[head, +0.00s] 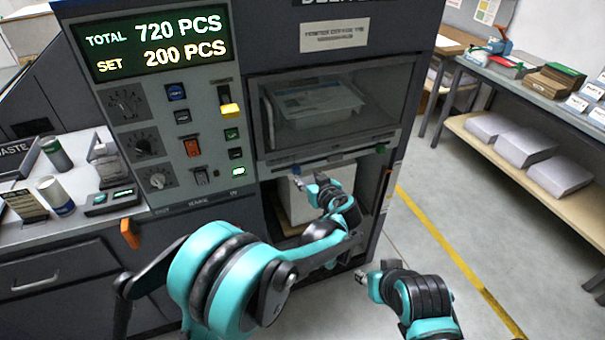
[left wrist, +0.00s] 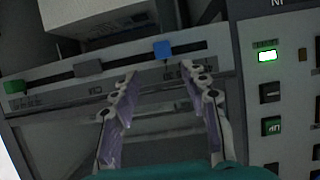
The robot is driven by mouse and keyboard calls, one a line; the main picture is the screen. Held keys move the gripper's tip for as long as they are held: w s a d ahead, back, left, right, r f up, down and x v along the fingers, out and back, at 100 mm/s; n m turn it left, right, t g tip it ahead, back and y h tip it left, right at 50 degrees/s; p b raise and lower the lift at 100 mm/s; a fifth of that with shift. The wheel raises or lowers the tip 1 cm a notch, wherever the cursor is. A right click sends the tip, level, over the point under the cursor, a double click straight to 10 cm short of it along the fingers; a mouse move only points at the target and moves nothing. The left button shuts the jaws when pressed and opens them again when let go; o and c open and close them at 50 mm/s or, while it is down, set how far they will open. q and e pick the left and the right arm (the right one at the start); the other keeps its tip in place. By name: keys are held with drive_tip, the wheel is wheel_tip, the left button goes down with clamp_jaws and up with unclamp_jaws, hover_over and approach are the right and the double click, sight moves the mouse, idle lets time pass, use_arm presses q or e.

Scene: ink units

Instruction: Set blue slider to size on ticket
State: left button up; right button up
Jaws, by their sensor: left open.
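The blue slider (head: 296,169) sits on the rail below the machine's window, towards its left end in the head view. In the left wrist view the blue slider (left wrist: 162,49) stands just beyond my fingertips, between them in the picture. My left gripper (head: 307,182) is open and empty just below the rail; its two parted fingers (left wrist: 160,82) point at the rail in the left wrist view. I see no contact with the slider. The rail lettering is unreadable. A small printed card (head: 24,202) stands on the left counter; its text is too small to read.
A green slider (left wrist: 14,87) and a grey slider (left wrist: 88,68) share the rail. The control panel (head: 165,110) with knobs and switches stands left of it. My right gripper (head: 363,278) hangs over free floor. A side table (head: 530,85) stands at the right.

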use_arm(q)
drive_tip(key=shift+v, duration=1.75)
drive_tip(key=s+a+r+m+g+h, duration=0.1)
drive_tip(key=s+a+r+g, duration=0.1)
drive_tip(key=s+a, duration=0.55)
drive_tip(key=s+a+r+m+g, duration=0.15)
drive_tip(key=s+a, duration=0.35)
drive_tip(key=a, duration=0.6)
drive_tip(key=s+a+f+g+h, duration=0.1)
drive_tip(key=s+a, duration=0.1)
drive_tip(key=s, duration=0.7)
drive_tip(key=s+a+f+m+g+h, duration=0.1)
drive_tip(key=s+a+f+h, duration=0.1)
drive_tip(key=s, duration=0.6)
drive_tip(key=shift+s+a+f, duration=0.3)
drive_tip(key=shift+s+a, duration=0.1)
drive_tip(key=shift+a, duration=0.4)
